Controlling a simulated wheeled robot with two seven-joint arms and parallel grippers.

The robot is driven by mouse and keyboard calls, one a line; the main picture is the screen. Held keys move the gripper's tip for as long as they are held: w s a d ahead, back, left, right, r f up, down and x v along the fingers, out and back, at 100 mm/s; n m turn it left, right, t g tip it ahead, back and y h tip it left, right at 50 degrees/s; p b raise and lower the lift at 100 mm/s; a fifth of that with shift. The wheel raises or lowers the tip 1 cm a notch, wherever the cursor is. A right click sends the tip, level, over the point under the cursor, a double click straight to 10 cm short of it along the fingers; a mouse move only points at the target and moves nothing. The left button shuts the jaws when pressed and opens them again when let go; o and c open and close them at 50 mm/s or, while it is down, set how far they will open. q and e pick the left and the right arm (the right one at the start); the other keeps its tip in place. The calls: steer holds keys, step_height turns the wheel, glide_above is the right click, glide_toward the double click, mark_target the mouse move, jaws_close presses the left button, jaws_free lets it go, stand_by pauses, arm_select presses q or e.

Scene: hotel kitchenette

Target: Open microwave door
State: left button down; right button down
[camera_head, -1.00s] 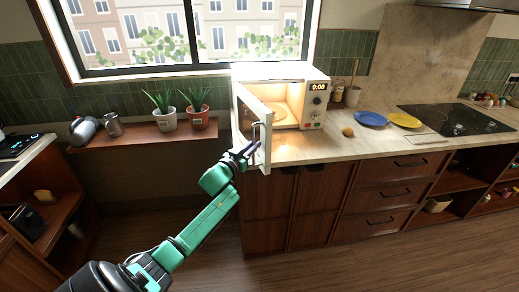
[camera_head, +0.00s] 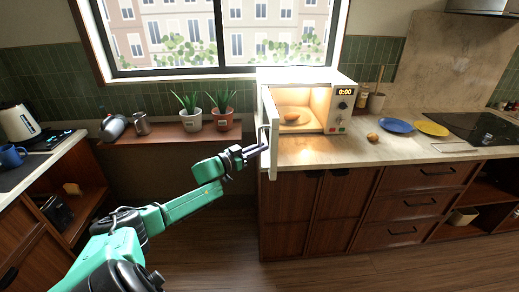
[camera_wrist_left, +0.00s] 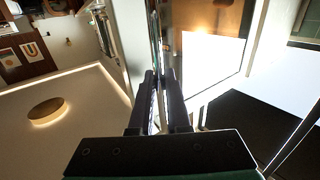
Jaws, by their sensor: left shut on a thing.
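The white microwave (camera_head: 344,108) stands on the counter with its lit inside showing. Its door (camera_head: 273,150) is swung open toward me, seen almost edge-on at the left side of the microwave. My left gripper (camera_head: 259,150) is at the outer face of the door, shut on the door handle (camera_head: 264,134). In the left wrist view the gripper's two dark fingers (camera_wrist_left: 160,82) close around the handle bar (camera_wrist_left: 156,40), beside the glossy door panel (camera_wrist_left: 215,55). My right gripper is not in view.
Potted plants (camera_head: 191,122) stand on a shelf at left. The floor in front is clear.

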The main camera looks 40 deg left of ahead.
arm_select(q)
steer(key=c, duration=1.2)
jaws_free()
steer(key=shift+a+r, duration=0.1)
steer(key=shift+r, duration=0.1)
steer(key=shift+o, duration=0.2)
steer(key=shift+w+f, duration=0.1)
steer(key=s+a+p, duration=0.1)
steer(key=s+a, duration=0.2)
steer(key=s, duration=1.1)
steer(key=shift+s+p, duration=0.15)
steer(key=shift+p, duration=0.25)
